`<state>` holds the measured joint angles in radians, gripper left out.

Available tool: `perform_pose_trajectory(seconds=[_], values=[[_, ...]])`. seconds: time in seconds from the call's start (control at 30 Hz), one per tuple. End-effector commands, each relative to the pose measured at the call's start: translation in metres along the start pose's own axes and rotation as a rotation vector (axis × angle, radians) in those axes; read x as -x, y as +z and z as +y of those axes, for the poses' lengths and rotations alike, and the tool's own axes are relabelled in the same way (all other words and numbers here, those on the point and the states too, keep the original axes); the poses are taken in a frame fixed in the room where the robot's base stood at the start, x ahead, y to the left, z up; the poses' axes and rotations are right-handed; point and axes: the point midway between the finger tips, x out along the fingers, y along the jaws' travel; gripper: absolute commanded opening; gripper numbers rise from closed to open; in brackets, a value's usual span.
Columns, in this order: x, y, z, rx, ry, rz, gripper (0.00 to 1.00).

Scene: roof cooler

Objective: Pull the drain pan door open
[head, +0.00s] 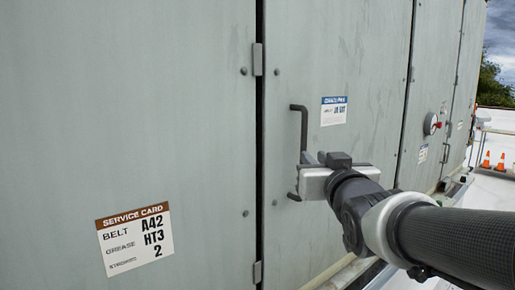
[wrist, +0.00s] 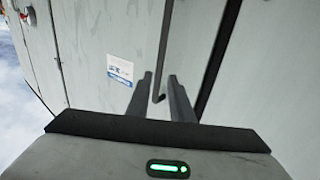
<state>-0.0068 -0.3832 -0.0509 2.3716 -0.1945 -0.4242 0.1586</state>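The grey door panel (head: 355,65) with a dark bar handle (head: 304,125) sits flush in the cabinet and looks closed. A small white label with a blue top (head: 334,111) is on it; its print is too blurred to read. My gripper (head: 304,172) is at the lower part of the handle. In the wrist view, my gripper's two fingers (wrist: 161,78) stand apart with the handle (wrist: 162,60) between them. A gap seems to show on each side of the bar. Whether a finger touches it is hidden.
A left panel (head: 130,90) carries a service card (head: 135,239). A dark seam with hinges (head: 257,60) divides the panels. Further right are a red round switch (head: 432,123), orange cones (head: 486,160) and a railing. The white roof edge runs below the cabinet.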

Motion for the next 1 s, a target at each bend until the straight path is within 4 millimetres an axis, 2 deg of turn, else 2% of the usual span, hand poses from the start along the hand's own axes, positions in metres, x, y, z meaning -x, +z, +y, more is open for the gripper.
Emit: perform_pose_trajectory(seconds=[0.1,0.3,0.5,0.67,0.93,1.0], values=[[-0.029,0.001,0.0,0.001,0.0,-0.004,0.2],[-0.07,0.001,0.0,0.0,0.001,-0.003,0.2],[-0.096,0.0,0.0,0.0,0.001,-0.002,0.2],[-0.105,0.001,0.0,0.0,0.001,-0.001,0.2],[-0.106,0.0,0.0,0.0,0.001,-0.001,0.2],[-0.106,0.0,0.0,0.0,0.001,-0.001,0.08]])
